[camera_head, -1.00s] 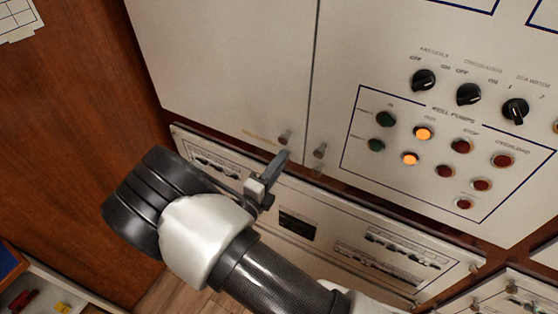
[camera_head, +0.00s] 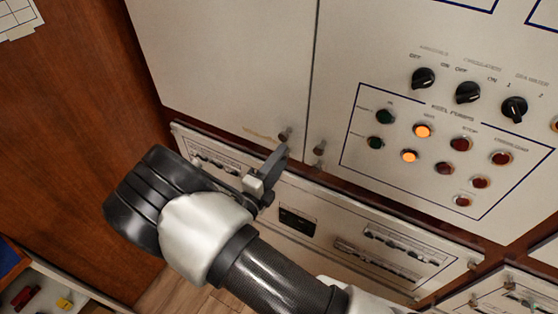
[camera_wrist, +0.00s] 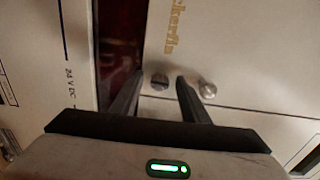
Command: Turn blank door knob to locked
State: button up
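The blank door (camera_head: 225,70) is the plain pale panel at the upper left in the head view. Its small metal knob (camera_head: 285,134) sits at its lower right corner, just above my gripper (camera_head: 275,162). In the wrist view, the door carries gold lettering and two fittings: a dark slotted round one (camera_wrist: 160,82) and a protruding metal knob (camera_wrist: 207,88). My gripper (camera_wrist: 160,92) is open; its two fingers are apart, with the slotted fitting showing between their tips. The protruding knob is just right of the right finger. I cannot tell whether either finger touches anything.
A neighbouring door (camera_head: 430,120) with black switches and lit buttons lies across a seam to the right, with small fittings (camera_head: 319,150) near its corner. A lower panel (camera_head: 350,235) lies beneath both doors, behind my gripper. A brown wooden wall (camera_head: 75,110) stands at left.

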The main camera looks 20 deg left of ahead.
jog(key=s+a+b, duration=0.1)
jog(key=s, duration=1.6)
jog(key=shift+s+a+b, duration=0.2)
jog(key=shift+b, duration=0.1)
